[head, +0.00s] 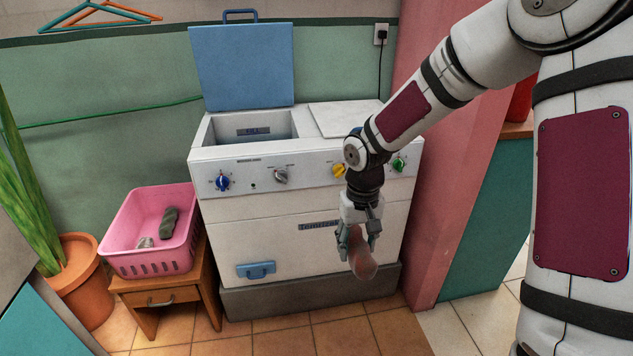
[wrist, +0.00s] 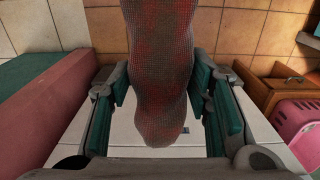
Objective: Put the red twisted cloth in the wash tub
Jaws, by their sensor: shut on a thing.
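My gripper (head: 357,230) is shut on the red twisted cloth (head: 361,258), which hangs down from the fingers in front of the washing machine. In the wrist view my gripper (wrist: 160,103) has its green-padded fingers on both sides of the cloth (wrist: 158,75), a mottled red and grey roll. The wash tub (head: 203,134) is the opening in the top left of the white machine. Its blue lid (head: 243,68) stands raised behind it. The cloth is to the right of the tub and lower than its rim.
A pink basket (head: 122,250) with a dark rolled cloth (head: 169,222) and a small grey piece stands on a wooden stool (head: 205,290) left of the machine. A pink pillar (head: 455,190) stands to the right. Control knobs line the machine's front.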

